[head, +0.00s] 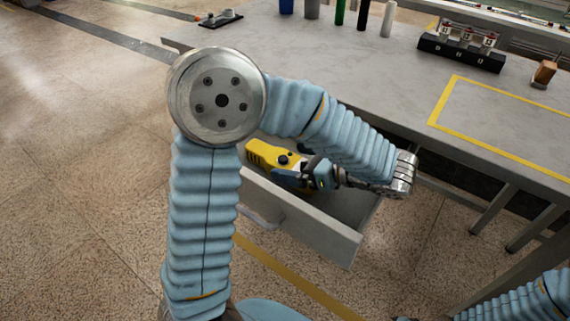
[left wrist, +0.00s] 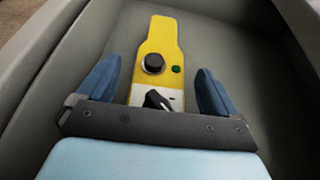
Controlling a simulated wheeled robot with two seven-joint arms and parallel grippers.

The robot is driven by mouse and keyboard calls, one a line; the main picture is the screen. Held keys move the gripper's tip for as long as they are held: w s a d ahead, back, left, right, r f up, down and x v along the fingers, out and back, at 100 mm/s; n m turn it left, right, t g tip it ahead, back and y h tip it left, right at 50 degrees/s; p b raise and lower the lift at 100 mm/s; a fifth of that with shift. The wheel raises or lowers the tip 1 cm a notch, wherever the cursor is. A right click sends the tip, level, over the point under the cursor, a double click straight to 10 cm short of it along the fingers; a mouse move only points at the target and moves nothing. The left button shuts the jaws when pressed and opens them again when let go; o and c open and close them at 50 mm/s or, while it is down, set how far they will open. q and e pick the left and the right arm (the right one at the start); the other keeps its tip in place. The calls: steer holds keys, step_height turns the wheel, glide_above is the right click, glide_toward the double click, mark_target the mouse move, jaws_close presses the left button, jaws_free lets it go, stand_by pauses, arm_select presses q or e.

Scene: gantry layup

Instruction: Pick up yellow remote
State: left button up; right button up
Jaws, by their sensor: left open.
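The yellow remote (head: 262,152) lies in an open grey drawer (head: 312,234) under the table. In the left wrist view the remote (left wrist: 157,46) shows a black knob, a green button and a white panel with a black switch. My left gripper (head: 300,175) is inside the drawer over the near end of the remote. Its blue fingers (left wrist: 155,88) are open, one on each side of the remote, with a gap on both sides. The lower end of the remote is hidden behind the gripper's body. My right arm shows at the bottom right; I cannot make out its jaws.
The grey table (head: 330,75) stands above the drawer, with several cylinders at its back edge. A black rack (head: 461,52) and a small brown block (head: 543,74) stand at the right, near a yellow taped outline. The drawer walls stand close around my gripper.

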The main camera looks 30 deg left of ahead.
arm_select(q)
steer(key=shift+a+f, duration=0.15)
steer(key=shift+a, duration=0.2)
steer(key=shift+c, duration=0.4)
steer(key=c, duration=1.2)
